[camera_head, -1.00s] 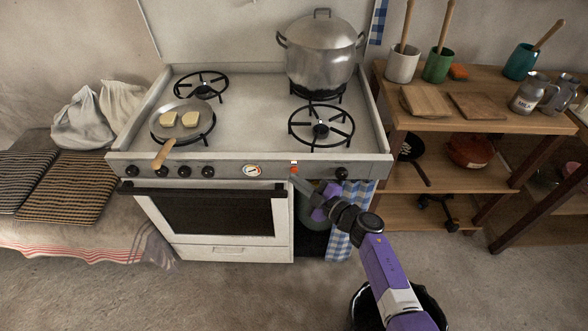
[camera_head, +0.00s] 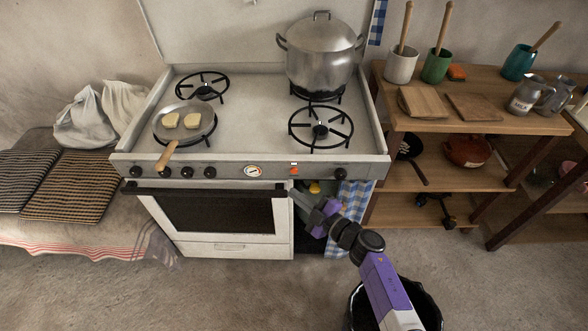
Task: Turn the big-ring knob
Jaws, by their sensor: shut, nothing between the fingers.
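The white stove's front panel (camera_head: 230,171) carries several black knobs. One knob (camera_head: 340,174) stands alone at the right end, below the front right burner (camera_head: 321,126); the others, such as this knob (camera_head: 210,172), are grouped at the left. I cannot read which one is the big-ring knob. My gripper (camera_head: 294,196) is small in view, in front of the stove below the panel and near the oven door's right edge. It is apart from the right-end knob, to its left and lower, and appears shut and empty.
A dial (camera_head: 253,171) and an orange-red switch (camera_head: 294,170) sit mid-panel. A pan (camera_head: 184,106) with two pale pieces is on the front left burner, its handle (camera_head: 166,156) overhanging the panel. A big pot (camera_head: 320,62) stands at the back right. A checked cloth (camera_head: 350,215) hangs below the right-end knob.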

